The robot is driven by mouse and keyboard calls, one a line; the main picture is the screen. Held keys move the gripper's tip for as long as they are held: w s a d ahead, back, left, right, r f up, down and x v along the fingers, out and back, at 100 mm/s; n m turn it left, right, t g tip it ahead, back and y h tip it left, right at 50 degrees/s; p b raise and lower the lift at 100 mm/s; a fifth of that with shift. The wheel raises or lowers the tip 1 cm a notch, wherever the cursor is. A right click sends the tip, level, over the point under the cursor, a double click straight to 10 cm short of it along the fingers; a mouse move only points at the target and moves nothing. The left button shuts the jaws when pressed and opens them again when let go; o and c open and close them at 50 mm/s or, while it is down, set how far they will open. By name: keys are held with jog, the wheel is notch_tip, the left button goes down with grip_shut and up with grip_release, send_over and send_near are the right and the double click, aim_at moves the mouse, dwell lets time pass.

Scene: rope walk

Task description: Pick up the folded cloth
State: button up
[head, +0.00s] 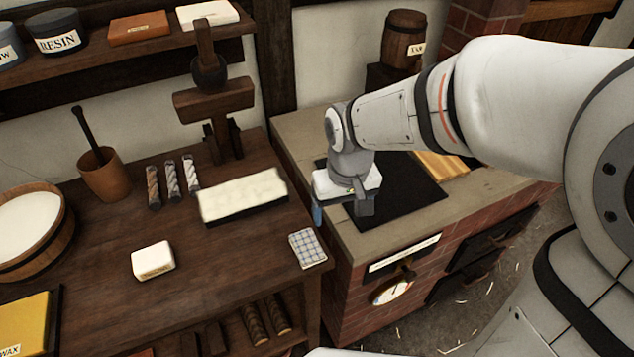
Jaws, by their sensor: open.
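A small folded cloth (307,248), white with a dark check pattern, lies flat near the right front corner of the dark wooden bench. My gripper (341,212) is open and empty, above and to the right of the cloth in the picture, apart from it. It is in front of the brick stove's dark top plate, pointing down. One finger shows a blue tip; part of the jaw is hidden by the gripper's own body.
The wooden bench (105,235) holds a pale slab (243,196) behind the cloth, a labelled white block (153,260), several short rope samples (172,180) and a mortar (105,175). The brick stove (365,310) stands to the right. Bare bench lies left of the cloth.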

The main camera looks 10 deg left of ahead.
jog(key=n, duration=0.1)
send_over(307, 244)
jog(key=shift+g, duration=0.3)
jog(key=f, duration=0.4)
jog(key=shift+s+d+f, duration=0.1)
jog(key=shift+d+f, duration=0.1)
jog(key=shift+d, duration=0.1)
jog(key=shift+a+f+n, duration=0.2)
jog(key=shift+f+n, duration=0.1)
jog(key=shift+f, duration=0.05)
notch_tip(307, 244, down, 7)
jog(key=shift+f, duration=0.15)
jog(key=shift+c, duration=0.5)
